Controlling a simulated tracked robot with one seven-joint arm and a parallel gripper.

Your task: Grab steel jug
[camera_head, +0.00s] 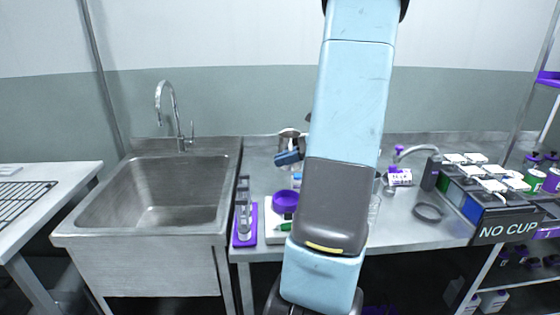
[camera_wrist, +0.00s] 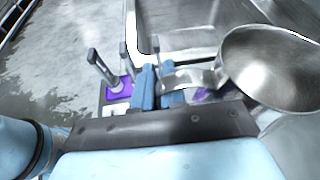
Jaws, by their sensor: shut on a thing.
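The steel jug (camera_wrist: 275,65) shows at the right of the wrist view, a shiny round vessel seen from above, with its handle reaching left toward my fingers. My gripper (camera_wrist: 158,78) has its two blue fingers shut on the jug's handle. My arm hides part of that area.
A steel sink (camera_head: 165,188) with a tall tap is at left. A purple rack with tubes (camera_head: 244,225) and a purple lid (camera_head: 285,200) sit near the counter's front edge. A dark ring (camera_head: 428,212) and a "NO CUP" box (camera_head: 508,226) are at right.

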